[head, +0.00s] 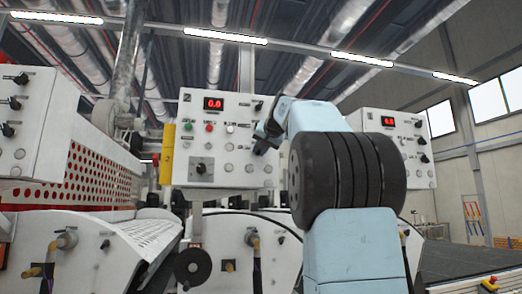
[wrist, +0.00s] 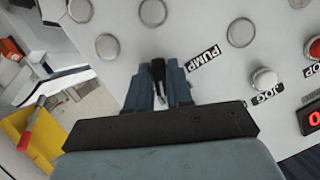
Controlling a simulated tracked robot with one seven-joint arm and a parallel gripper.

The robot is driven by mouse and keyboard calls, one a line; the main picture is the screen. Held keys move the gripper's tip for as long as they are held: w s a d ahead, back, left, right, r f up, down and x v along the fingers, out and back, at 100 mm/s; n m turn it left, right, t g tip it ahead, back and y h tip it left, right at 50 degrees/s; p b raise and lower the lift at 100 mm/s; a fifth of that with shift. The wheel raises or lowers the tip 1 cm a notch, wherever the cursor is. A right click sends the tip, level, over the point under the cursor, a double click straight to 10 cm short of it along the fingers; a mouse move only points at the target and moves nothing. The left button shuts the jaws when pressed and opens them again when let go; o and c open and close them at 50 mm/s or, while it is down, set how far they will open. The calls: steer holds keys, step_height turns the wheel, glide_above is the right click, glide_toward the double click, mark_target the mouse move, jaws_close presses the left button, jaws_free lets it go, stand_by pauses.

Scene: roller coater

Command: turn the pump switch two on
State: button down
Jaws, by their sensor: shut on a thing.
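The white control panel (head: 225,160) with the red 0.0 display stands in the middle of the head view. In the wrist view my gripper (wrist: 158,72) is shut on the black pump switch (wrist: 158,68), with one blue finger on each side of its handle. The PUMP label (wrist: 203,60) lies just right of the fingers on the panel face (wrist: 195,25). In the head view my gripper (head: 264,142) reaches the panel's right part; the switch is mostly hidden there by the fingers. I cannot tell the exact angle of the switch.
Round grey buttons (wrist: 241,32) and a white JOG button (wrist: 264,79) surround the switch. A yellow part (head: 167,153) stands at the panel's left edge. Another panel with a red display (head: 388,121) is to the right, and one with black knobs (head: 20,115) to the left.

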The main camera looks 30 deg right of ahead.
steer(key=shift+m, duration=0.4)
steer(key=shift+t+y, duration=0.3)
steer(key=c, duration=1.1)
jaws_free()
steer(key=shift+s, duration=0.1)
steer(key=d+v, duration=0.1)
steer(key=v, duration=1.2)
steer(key=shift+s+a, duration=0.25)
steer(key=shift+a, duration=0.2)
